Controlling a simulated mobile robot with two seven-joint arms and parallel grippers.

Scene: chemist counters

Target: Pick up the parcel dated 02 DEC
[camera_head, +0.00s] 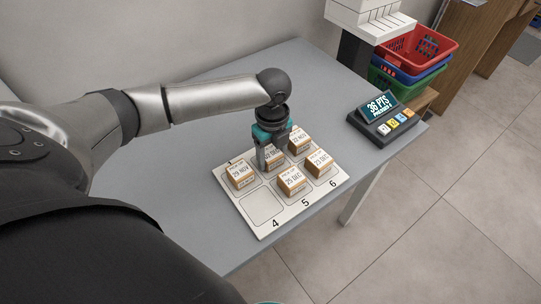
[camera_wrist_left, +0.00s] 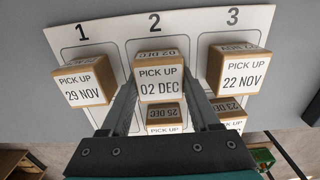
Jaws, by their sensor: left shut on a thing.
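The parcel dated 02 DEC (camera_wrist_left: 161,88) is a small brown box with a white label, at space 2 of the white numbered board (camera_head: 262,232). My left gripper (camera_head: 267,160) is shut on it, one finger on each side. In the head view the gripper partly hides this parcel (camera_head: 273,156). I cannot tell whether its base touches the board. The 29 NOV parcel (camera_wrist_left: 84,82) stands at space 1 and the 22 NOV parcel (camera_wrist_left: 238,72) at space 3. My right gripper is not in view.
Parcels dated 25 DEC (camera_head: 291,181) and 23 DEC (camera_head: 320,164) stand at spaces 5 and 6. Space 4 (camera_head: 262,206) is empty. A dark display device (camera_head: 383,122) reading 36 PTS stands at the counter's right. Stacked baskets (camera_head: 425,47) stand beyond the counter (camera_head: 205,225).

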